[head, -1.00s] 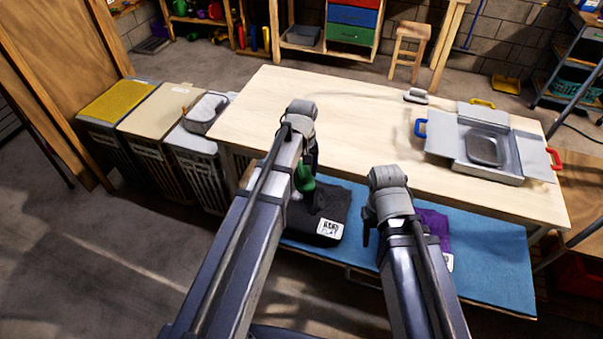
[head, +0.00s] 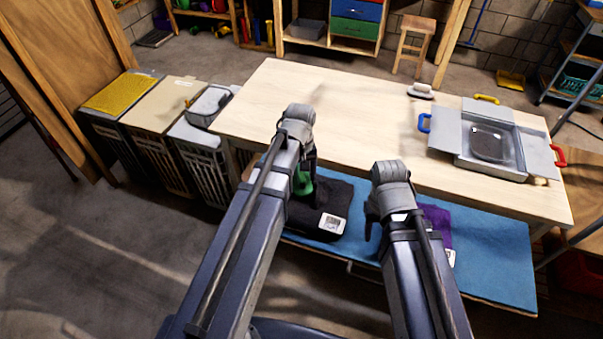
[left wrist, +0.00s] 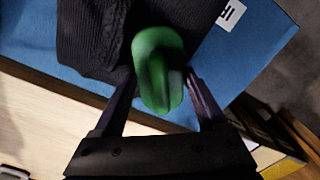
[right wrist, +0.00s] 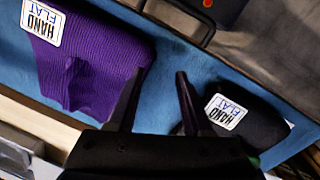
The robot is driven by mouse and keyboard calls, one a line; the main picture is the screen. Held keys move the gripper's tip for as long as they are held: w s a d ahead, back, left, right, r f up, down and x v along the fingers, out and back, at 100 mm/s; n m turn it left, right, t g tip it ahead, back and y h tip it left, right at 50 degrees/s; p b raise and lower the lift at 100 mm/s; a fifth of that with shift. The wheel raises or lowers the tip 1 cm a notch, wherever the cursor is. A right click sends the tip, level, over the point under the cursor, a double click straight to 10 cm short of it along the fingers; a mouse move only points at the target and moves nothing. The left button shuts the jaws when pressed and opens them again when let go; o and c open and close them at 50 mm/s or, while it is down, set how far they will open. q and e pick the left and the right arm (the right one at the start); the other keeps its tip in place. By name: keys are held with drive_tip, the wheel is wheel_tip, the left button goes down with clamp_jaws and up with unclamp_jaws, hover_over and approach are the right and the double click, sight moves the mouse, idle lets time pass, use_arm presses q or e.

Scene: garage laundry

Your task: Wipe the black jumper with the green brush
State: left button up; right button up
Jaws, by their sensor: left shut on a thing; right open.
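The black jumper (head: 337,196) lies on the blue mat (head: 490,252) on the low shelf in front of the wooden table, its white label facing up. It also shows in the left wrist view (left wrist: 88,38) and the right wrist view (right wrist: 262,122). My left gripper (left wrist: 160,84) is shut on the green brush (left wrist: 158,62), over the jumper. The brush (head: 303,184) is partly hidden by my arm in the head view. I cannot tell whether its underside touches the cloth. My right gripper (right wrist: 159,77) is open and empty, between the purple garment and the jumper.
The purple garment (right wrist: 98,58) lies on the mat to the right of the jumper in the head view. Hampers (head: 150,105) stand at the left.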

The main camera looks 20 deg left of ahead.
sight(296, 189)
use_arm(q)
drive_tip(key=shift+s+a+r, duration=0.1)
drive_tip(key=shift+s, duration=1.75)
use_arm(e)
drive_tip(key=shift+r, duration=0.1)
use_arm(q)
wheel_tip(296, 189, up, 6)
drive_tip(key=p, duration=0.6)
use_arm(e)
wheel_tip(296, 189, up, 6)
use_arm(q)
drive_tip(key=shift+w, duration=0.1)
wheel_tip(296, 189, up, 3)
drive_tip(key=p, duration=0.3)
use_arm(e)
wheel_tip(296, 189, up, 3)
